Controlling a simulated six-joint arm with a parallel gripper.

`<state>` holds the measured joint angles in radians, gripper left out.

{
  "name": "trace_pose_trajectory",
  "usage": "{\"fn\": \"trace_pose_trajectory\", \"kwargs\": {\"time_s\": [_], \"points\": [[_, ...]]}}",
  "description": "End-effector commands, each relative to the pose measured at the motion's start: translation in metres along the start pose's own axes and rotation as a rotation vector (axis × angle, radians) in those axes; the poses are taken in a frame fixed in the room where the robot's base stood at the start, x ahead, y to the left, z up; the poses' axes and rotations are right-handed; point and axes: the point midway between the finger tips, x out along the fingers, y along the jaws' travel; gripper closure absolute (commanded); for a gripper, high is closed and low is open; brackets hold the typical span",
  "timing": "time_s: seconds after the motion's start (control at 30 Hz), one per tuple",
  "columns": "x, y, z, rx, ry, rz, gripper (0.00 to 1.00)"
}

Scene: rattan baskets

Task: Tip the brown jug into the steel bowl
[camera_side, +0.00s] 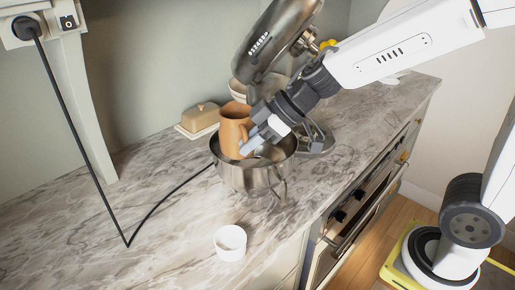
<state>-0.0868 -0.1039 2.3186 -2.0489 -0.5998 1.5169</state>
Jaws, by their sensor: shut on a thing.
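The brown jug (233,126) is an orange-brown vessel with a handle on its right side. It stands nearly upright, with its lower part over or inside the mouth of the steel bowl (246,179). The bowl is on the marble counter under the tilted-up head of a stand mixer. My gripper (256,139) comes in from the upper right and is shut on the jug at its handle side. The jug's contents do not show, and the bowl's rim hides its base.
The mixer head (275,38) rises close above my gripper. A white cup (230,242) stands in front of the bowl. A butter dish (199,118) is behind it. A black cord (165,200) crosses the counter, whose left front is otherwise clear.

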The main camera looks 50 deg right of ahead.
Motion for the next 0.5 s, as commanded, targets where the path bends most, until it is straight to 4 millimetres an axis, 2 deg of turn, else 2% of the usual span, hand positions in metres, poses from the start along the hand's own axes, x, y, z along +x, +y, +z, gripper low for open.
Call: {"fn": "trace_pose_trajectory", "kwargs": {"time_s": [0.2, 0.5], "points": [[-0.025, -0.015, 0.024, 0.006, 0.001, 0.015, 1.00], [-0.038, -0.026, 0.042, 0.012, -0.003, 0.021, 1.00]]}}
